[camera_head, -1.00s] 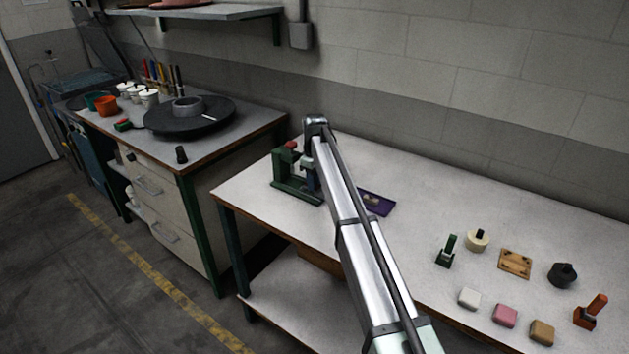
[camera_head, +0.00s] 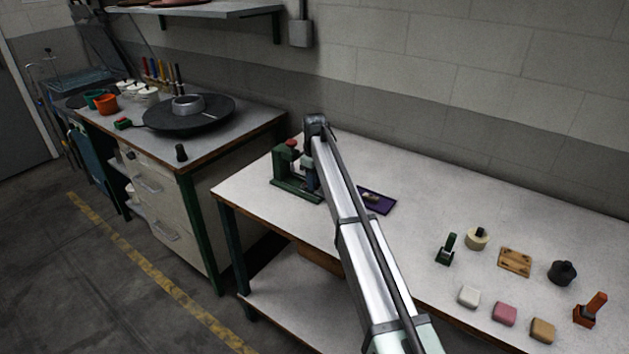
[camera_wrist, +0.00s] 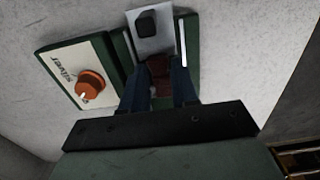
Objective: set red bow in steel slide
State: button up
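The green press (camera_head: 290,188) stands at the left end of the white bench. In the wrist view its green body (camera_wrist: 60,47) carries a cream panel marked "silver" with an orange-red knob (camera_wrist: 90,88). The steel slide (camera_wrist: 153,43) is a grey plate with a dark block on it, between green sides. My gripper (camera_wrist: 157,78) points down over the slide, its blue fingers on either side of a dark red piece, the red bow (camera_wrist: 158,72). The fingers appear closed on it. Its lower part and its contact with the slide are hard to make out.
A purple tray (camera_head: 378,202) lies right of the press. Farther right are a green stamp (camera_head: 446,250), a cream round piece (camera_head: 477,239), a wooden plate (camera_head: 515,261), a dark pot (camera_head: 562,273), an orange-handled tool (camera_head: 591,309) and coloured blocks (camera_head: 504,314). The bench between is clear.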

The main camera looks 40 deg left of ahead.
jog(key=shift+o, duration=1)
jog(key=shift+r, duration=0.1)
jog(key=shift+o, duration=0.4)
jog(key=shift+r, duration=0.55)
notch_tip(320, 180, up, 6)
jog(key=shift+r, duration=0.35)
jog(key=m, duration=0.3)
jog(key=shift+m, duration=0.3)
jog(key=m, duration=0.7)
jog(key=shift+s+d+m, duration=0.1)
jog(key=shift+d+m, duration=0.05)
jog(key=shift+m, duration=0.15)
jog(key=m, duration=0.3)
jog(key=shift+s+d, duration=0.15)
jog(key=s+d+m, duration=0.5)
jog(key=d+m, duration=0.5)
jog(key=d, duration=0.1)
jog(key=s+d+m, duration=0.6)
jog(key=d+m, duration=0.4)
jog(key=m, duration=0.1)
jog(key=f, duration=1)
jog(key=shift+w+d+f, duration=0.1)
jog(key=shift+w+d, duration=0.15)
jog(key=shift+w, duration=0.15)
notch_tip(320, 180, up, 14)
jog(key=shift+w+f, duration=0.15)
jog(key=shift+w, duration=0.25)
